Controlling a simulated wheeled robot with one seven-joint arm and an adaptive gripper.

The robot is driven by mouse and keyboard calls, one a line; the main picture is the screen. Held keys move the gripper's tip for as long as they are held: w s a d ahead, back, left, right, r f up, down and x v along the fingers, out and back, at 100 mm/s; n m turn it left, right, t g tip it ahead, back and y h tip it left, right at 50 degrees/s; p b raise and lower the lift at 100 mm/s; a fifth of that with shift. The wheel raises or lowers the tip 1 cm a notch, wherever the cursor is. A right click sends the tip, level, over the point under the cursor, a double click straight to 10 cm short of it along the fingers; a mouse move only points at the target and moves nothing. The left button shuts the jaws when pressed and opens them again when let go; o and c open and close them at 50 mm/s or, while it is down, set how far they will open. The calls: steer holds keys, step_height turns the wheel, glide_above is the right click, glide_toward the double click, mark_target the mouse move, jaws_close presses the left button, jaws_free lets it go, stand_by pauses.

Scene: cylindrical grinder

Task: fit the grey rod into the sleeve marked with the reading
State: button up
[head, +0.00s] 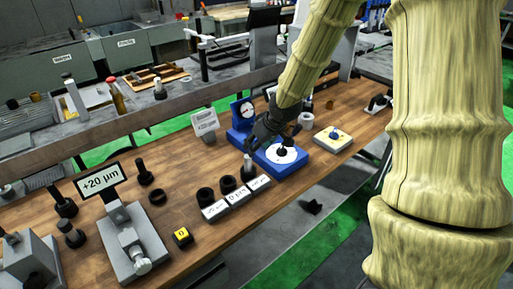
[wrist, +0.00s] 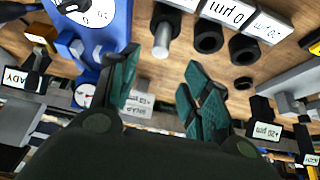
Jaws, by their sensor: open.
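The grey rod (head: 248,161) stands upright behind the right-hand label in the head view. Its lower end appears to be inside a black sleeve there. In the wrist view the rod (wrist: 162,40) projects from that dark sleeve (wrist: 168,16). Two other black sleeves (head: 205,196) (head: 228,184) stand empty behind the left and middle labels. A display (head: 99,181) reads +20 µm. The right label (head: 259,184) is too small to read surely. My gripper (head: 262,138) is open and empty; its green fingers (wrist: 162,65) are apart from the rod.
A blue gauge base with a white dial (head: 282,158) sits close beside my gripper. A grey fixture (head: 134,248) and several black parts occupy the bench's left. Bare wood (head: 215,240) lies along the front edge.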

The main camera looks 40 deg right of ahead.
steer(key=shift+s+r, duration=0.35)
steer(key=shift+r, duration=0.25)
stand_by(0.3)
